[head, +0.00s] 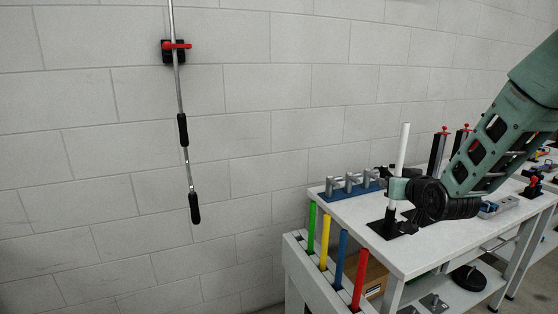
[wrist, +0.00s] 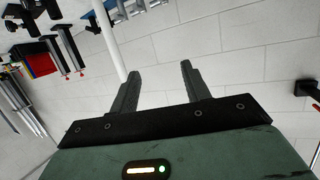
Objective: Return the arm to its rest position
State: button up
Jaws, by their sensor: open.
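My arm reaches in from the right in the head view, green with a dark wrist, low over the white table (head: 425,245). My gripper (wrist: 160,70) is open in the wrist view, its two dark fingers apart with only the pale wall seen between them. In the head view the gripper's green body (head: 398,188) is beside a white upright rod (head: 403,148) that stands on a black base (head: 390,228). In the wrist view the rod (wrist: 107,40) runs behind the left finger, outside the gap. Whether they touch cannot be told.
A blue rack with grey clamps (head: 350,184) is on the table behind the gripper. Dark posts with red tops (head: 437,150) stand farther right. Green, yellow, blue and red rods (head: 340,258) stand at the table's left end.

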jog(key=s+a+f+n+g+y, duration=0.15)
jog(key=s+a+g, duration=0.25)
jog(key=s+a, duration=0.5)
jog(key=s+a+f+n+g+y, duration=0.15)
jog(key=s+a+g, duration=0.25)
jog(key=s+a, duration=0.5)
jog(key=s+n+g+h, duration=0.3)
jog(key=s+g, duration=0.3)
jog(key=s, duration=1.8)
jog(key=shift+f+n+g, duration=0.3)
jog(key=shift+f+n, duration=0.1)
jog(key=shift+n, duration=0.5)
jog(key=shift+d, duration=0.1)
